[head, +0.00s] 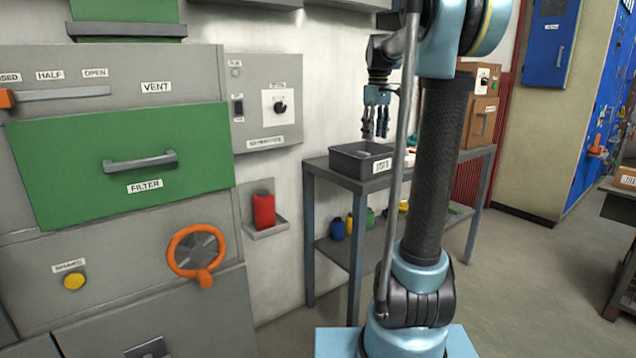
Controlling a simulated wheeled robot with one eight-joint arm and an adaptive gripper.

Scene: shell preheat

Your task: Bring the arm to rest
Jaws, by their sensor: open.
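My gripper (376,122) hangs from my arm in the upper middle of the head view, with its fingers pointing down. It is open, and no object shows between the fingers. It appears above the dark open bin (348,161) on the grey table (318,166); I cannot tell the exact gap in depth. My arm's dark column and a thin rod cover part of the table and the space behind it.
At left stands a grey cabinet with a green FILTER drawer (70,165), an orange handwheel (197,251) and a vent lever (75,95). A red canister (264,210) sits in a wall holder. Bottles stand on the table's lower shelf. Open floor (535,285) lies at right.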

